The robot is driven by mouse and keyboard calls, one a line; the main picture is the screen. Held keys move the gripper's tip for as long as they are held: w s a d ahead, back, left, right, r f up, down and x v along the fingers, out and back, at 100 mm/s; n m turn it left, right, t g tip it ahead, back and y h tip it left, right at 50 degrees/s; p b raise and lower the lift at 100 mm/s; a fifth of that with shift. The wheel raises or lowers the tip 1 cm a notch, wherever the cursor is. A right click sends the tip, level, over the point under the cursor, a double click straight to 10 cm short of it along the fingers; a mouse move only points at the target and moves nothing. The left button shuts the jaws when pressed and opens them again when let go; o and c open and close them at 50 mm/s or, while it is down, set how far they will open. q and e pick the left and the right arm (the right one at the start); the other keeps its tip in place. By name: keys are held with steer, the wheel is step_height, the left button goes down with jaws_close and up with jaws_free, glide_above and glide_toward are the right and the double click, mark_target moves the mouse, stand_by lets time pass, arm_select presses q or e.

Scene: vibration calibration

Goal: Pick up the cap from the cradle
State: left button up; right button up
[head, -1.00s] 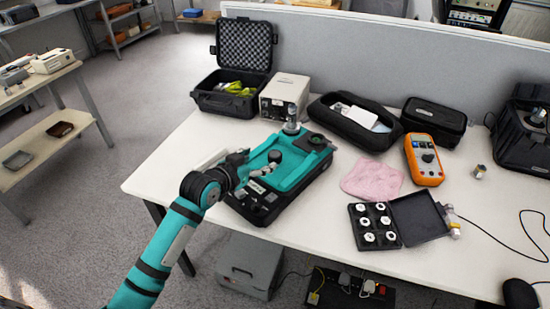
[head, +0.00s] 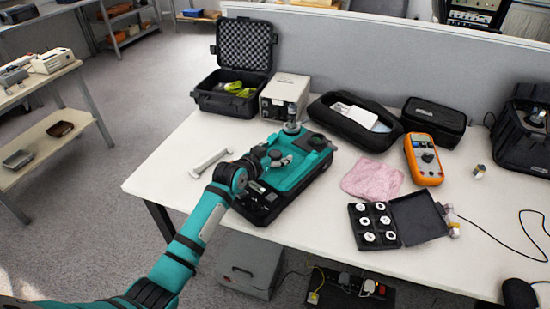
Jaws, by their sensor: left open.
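A teal and black calibration unit (head: 290,180) lies on the white table. A dark round piece (head: 318,141) sits on its far right corner, and a metal cylinder (head: 292,125) stands upright at its back edge. I cannot tell for sure which part is the cap or the cradle. My left gripper (head: 280,158) is over the teal top of the unit, open, to the left of the dark round piece and in front of the cylinder. The gripper and wrist hide part of the unit. My right gripper is not in view.
A white bar (head: 210,162) lies on the table left of the unit. Behind are an open black case (head: 230,103), a beige box (head: 285,93) and a black pouch (head: 330,117). To the right are a pink cloth (head: 372,180), an orange meter (head: 424,160) and a black case of discs (head: 374,225).

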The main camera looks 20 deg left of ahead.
arm_select(q)
steer(key=c, duration=1.3)
steer(key=shift+r, duration=0.15)
steer(key=shift+c, duration=0.2)
